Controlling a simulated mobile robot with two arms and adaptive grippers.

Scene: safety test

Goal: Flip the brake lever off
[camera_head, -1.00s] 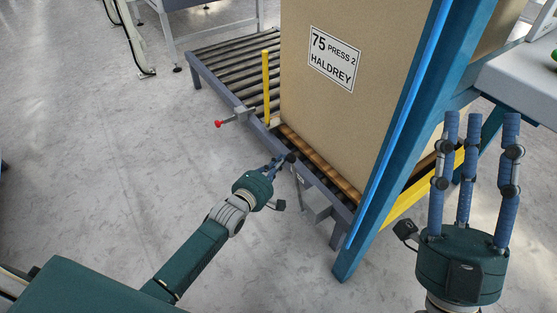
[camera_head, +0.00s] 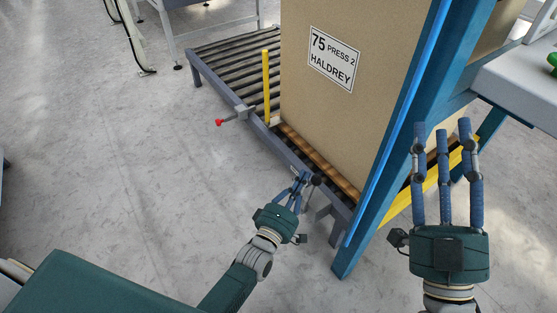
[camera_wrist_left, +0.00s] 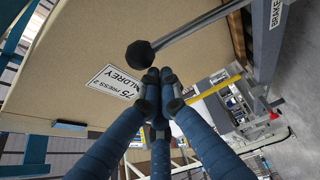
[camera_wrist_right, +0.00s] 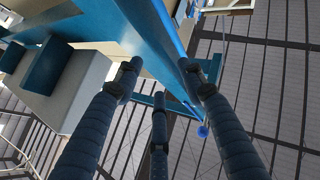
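The brake lever is a grey rod with a black ball knob (camera_head: 316,180), at the conveyor's near side rail. In the left wrist view the knob (camera_wrist_left: 140,54) lies just beyond my fingertips, with its rod running up right towards a beam with a partly visible "BRAKE" label (camera_wrist_left: 276,13). My left gripper (camera_head: 301,177) is beside the lever, its fingertips drawn together with nothing between them. Whether a finger touches the rod is unclear. My right gripper (camera_head: 442,130) has its fingers spread, empty, in front of the blue post, far from the lever.
A large cardboard box (camera_head: 340,110) stands on the roller conveyor (camera_head: 232,62). A yellow post (camera_head: 266,85) and a red-tipped handle (camera_head: 219,122) are further along the rail. A blue frame post (camera_head: 400,130) stands right of the lever.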

